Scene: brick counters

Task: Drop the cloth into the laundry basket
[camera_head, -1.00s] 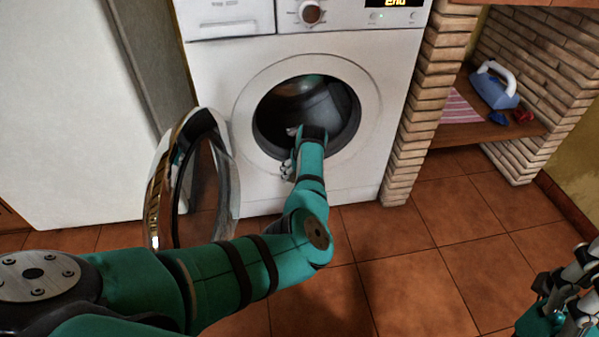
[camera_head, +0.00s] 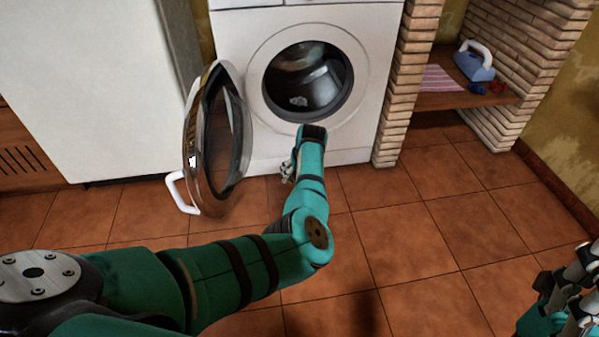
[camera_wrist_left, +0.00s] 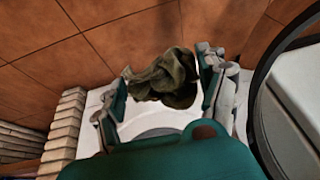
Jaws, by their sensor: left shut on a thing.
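A dark olive-green crumpled cloth (camera_wrist_left: 165,82) is held between the fingertips of my left gripper (camera_wrist_left: 166,70) in the left wrist view. In the head view my left gripper (camera_head: 288,171) is in front of the washing machine, below its round opening and clear of the drum. The arm's wrist hides most of the gripper and the cloth there. My right gripper (camera_head: 570,290) is partly cut off at the lower right edge, and its jaw state is unclear. No laundry basket shows in either view.
The white washing machine (camera_head: 238,60) has its round door (camera_head: 238,140) swung open to the left. A white cabinet (camera_head: 90,90) stands left. Right, a brick shelf (camera_head: 440,101) holds a blue iron (camera_head: 473,66) and a striped cloth (camera_head: 440,79). Tiled floor (camera_head: 440,240) lies clear in front.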

